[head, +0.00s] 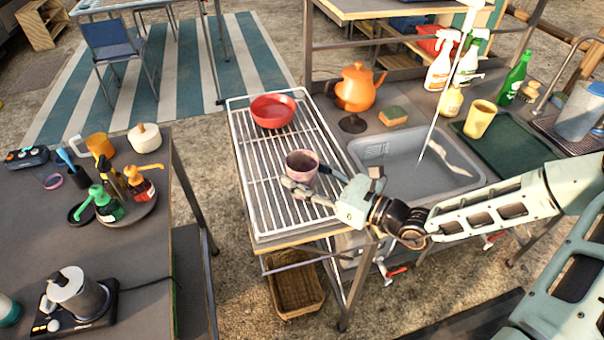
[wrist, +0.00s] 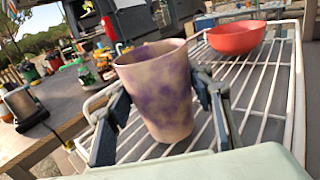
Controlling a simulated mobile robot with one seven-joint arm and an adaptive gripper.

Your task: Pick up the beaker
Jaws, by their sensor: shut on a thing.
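The beaker (head: 301,167) is a cup with mottled purple and cream sides, over the white wire rack (head: 243,160) beside the sink. It stands nearly upright in the wrist view (wrist: 158,92), large and close. My gripper (head: 303,188) reaches it from the right and front in the head view. In the wrist view the two fingers of my gripper (wrist: 165,112) lie on either side of the beaker, shut on it. The beaker's base is near the rack bars; I cannot tell whether it touches them.
A red bowl (head: 272,111) sits on the rack behind the beaker. The sink (head: 400,165) is to the right, with an orange teapot (head: 358,87) and a sponge (head: 393,117) behind it. A table (head: 60,230) with bottles stands left, across a gap.

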